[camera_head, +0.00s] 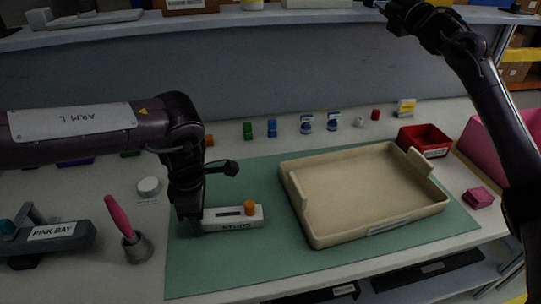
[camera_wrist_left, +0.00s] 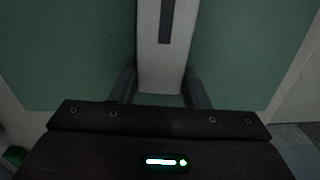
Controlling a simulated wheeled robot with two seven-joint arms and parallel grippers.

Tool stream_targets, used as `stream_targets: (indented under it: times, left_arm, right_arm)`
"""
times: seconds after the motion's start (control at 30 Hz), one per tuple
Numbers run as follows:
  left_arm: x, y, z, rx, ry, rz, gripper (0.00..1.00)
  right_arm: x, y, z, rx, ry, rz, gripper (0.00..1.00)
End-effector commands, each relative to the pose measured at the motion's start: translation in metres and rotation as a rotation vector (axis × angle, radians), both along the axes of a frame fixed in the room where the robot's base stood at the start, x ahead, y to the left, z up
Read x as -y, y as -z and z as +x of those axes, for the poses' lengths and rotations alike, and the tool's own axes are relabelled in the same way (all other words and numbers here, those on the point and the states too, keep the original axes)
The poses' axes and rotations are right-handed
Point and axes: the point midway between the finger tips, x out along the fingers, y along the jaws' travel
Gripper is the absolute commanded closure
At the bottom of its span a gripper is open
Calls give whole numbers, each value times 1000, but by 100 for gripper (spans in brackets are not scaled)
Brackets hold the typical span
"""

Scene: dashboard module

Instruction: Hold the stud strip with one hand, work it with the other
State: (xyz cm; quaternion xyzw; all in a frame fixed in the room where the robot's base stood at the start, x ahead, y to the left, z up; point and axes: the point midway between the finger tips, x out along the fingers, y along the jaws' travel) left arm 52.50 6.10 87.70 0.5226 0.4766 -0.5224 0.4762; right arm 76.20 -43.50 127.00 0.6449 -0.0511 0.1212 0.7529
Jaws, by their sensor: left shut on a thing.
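The stud strip (camera_head: 240,218) is a pale grey-white block with a dark slot and an orange round piece (camera_head: 249,207) on its right part. It lies on the left part of the green mat. My left gripper (camera_head: 192,226) reaches down at the strip's left end and is shut on it. In the left wrist view the strip (camera_wrist_left: 163,65) runs up from between the two fingers (camera_wrist_left: 160,93). My right arm is raised at the upper right, away from the strip. Its gripper (camera_head: 378,5) is at the top edge, too small and dark to read.
A large beige tray (camera_head: 330,239) stands on the green mat (camera_head: 225,272) to the right of the strip. A red bin (camera_head: 425,139) is behind it. Small coloured parts line the back.

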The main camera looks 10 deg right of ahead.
Motion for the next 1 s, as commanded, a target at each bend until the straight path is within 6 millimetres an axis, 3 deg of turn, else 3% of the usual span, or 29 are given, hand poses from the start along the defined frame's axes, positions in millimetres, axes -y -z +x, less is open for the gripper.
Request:
stream_targets:
  times: [0.03, 0.27, 0.47, 0.6, 0.7, 0.8, 1.0]
  left_arm:
    - [0, 0, 0, 0, 0, 0, 95]
    - [0, 1, 0, 0, 0, 1, 95]
    - [0, 1, 0, 0, 0, 1, 95]
    - [0, 1, 0, 0, 0, 1, 95]
    - [0, 1, 0, 0, -1, 1, 95]
    - [-1, 1, 0, -1, -1, 1, 95]
    - [-1, 1, 0, -1, -1, 1, 95]
  right_arm:
    - [-31, -4, 4, 3, -45, -91, 53]
    - [-169, 2, 2, 44, -254, -572, 53]
    - [-282, 28, -26, 148, -478, -1025, 53]
    - [-345, 67, -62, 242, -679, -1352, 53]
    - [-375, 106, -95, 310, -858, -1575, 53]
    - [-386, 151, -132, 369, -1064, -1772, 53]
    - [-366, 220, -197, 443, -1473, -2019, 53]
